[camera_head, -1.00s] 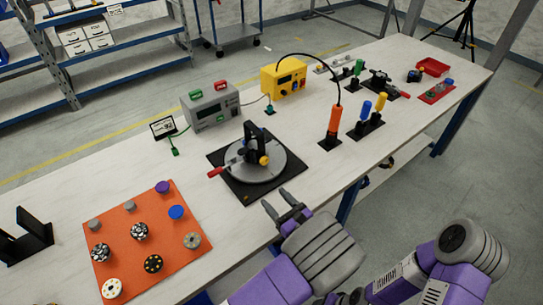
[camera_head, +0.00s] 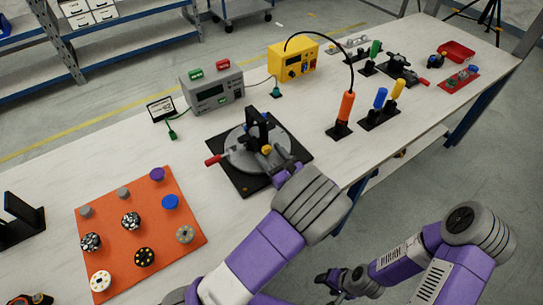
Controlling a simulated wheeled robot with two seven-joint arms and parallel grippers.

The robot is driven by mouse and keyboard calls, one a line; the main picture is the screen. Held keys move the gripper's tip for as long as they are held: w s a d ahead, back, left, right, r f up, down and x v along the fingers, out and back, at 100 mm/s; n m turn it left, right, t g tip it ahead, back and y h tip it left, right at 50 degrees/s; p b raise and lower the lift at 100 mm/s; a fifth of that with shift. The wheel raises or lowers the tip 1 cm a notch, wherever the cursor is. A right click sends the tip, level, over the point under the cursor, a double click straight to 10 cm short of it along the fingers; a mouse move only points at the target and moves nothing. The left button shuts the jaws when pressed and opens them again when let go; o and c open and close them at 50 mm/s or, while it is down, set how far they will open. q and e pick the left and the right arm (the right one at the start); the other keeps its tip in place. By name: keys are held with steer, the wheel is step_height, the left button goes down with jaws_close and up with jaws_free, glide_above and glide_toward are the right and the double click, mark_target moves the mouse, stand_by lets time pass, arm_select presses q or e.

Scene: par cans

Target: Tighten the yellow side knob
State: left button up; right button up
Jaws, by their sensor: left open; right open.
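The yellow side knob (camera_head: 266,149) sits on the near right side of a black upright clamp (camera_head: 253,128). The clamp stands on a grey round plate (camera_head: 236,161) over a black square base (camera_head: 220,183). A red-tipped handle (camera_head: 213,160) sticks out on the left of the plate. My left gripper (camera_head: 284,171) is open, its fingers over the base's near right part, just below and right of the knob. The wrist hides part of the fingers, and I cannot tell whether they touch anything. My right gripper (camera_head: 329,281) is open and empty, low beyond the table's front edge.
An orange mat (camera_head: 185,252) with several knobs and discs lies to the left. A grey meter (camera_head: 212,93) and a yellow power box (camera_head: 292,62) stand behind. An orange-handled tool (camera_head: 345,107) stands in a holder to the right, with blue and yellow handles beside it.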

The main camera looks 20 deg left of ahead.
arm_select(q)
steer(key=shift+w, duration=0.1)
steer(key=shift+c, duration=0.2)
steer(key=c, duration=1)
steer(key=m+p, duration=0.1)
steer(key=p, duration=0.2)
steer(key=m+p, duration=0.2)
steer(key=p, duration=0.1)
steer(key=shift+r, duration=0.3)
steer(key=shift+f+m+p, duration=0.25)
steer(key=shift+m+p, duration=0.2)
steer(key=shift+m, duration=0.25)
steer(key=o, duration=1)
steer(key=shift+o, duration=0.2)
steer(key=p+v, duration=0.1)
steer(key=v, duration=0.6)
steer(key=shift+s+d, duration=0.2)
steer(key=shift+d, duration=0.05)
